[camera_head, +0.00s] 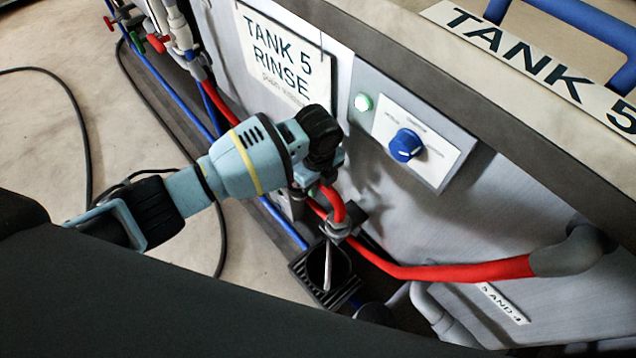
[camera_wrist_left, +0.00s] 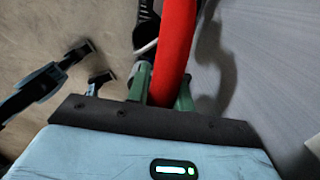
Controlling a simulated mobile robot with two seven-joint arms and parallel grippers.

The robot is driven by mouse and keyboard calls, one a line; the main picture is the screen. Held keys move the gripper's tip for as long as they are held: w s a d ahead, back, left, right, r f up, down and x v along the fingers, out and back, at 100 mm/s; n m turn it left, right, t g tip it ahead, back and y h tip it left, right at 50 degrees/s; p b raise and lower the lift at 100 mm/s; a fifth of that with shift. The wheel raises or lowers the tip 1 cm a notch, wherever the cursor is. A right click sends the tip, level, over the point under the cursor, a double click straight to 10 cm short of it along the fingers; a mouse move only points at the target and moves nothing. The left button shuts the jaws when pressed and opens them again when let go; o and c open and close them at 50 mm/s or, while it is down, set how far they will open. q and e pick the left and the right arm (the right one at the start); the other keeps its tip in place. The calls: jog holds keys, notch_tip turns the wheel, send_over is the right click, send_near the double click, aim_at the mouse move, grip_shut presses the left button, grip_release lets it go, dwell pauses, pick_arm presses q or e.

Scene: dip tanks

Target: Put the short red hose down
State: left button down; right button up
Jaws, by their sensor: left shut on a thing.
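My left gripper (camera_head: 318,178) is in front of the tank's wall and is shut on a red hose (camera_head: 334,204). Below the jaws the hose curves down to a grey end fitting (camera_head: 339,230), just above a black open box (camera_head: 318,292). A thin pale rod hangs beneath the fitting. In the left wrist view the red hose (camera_wrist_left: 177,45) runs up from between the green fingers (camera_wrist_left: 162,93). A second red hose run (camera_head: 450,271) passes close by to a grey elbow; I cannot tell whether the two join. My right gripper is not identifiable.
The tank's grey wall carries a blue knob (camera_head: 406,145) and a green lamp (camera_head: 362,102). Blue pipes (camera_head: 180,99) and a hose with valves run along its foot. A black cable (camera_head: 84,125) lies on the open floor (camera_head: 45,130) at left.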

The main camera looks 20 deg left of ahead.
pick_arm(q)
jog(key=shift+f, duration=0.1)
jog(key=c, duration=1.2)
grip_release()
jog(key=shift+c, duration=0.2)
notch_tip(320, 180, up, 11)
jog(key=shift+p, duration=1)
jog(key=shift+r, duration=0.65)
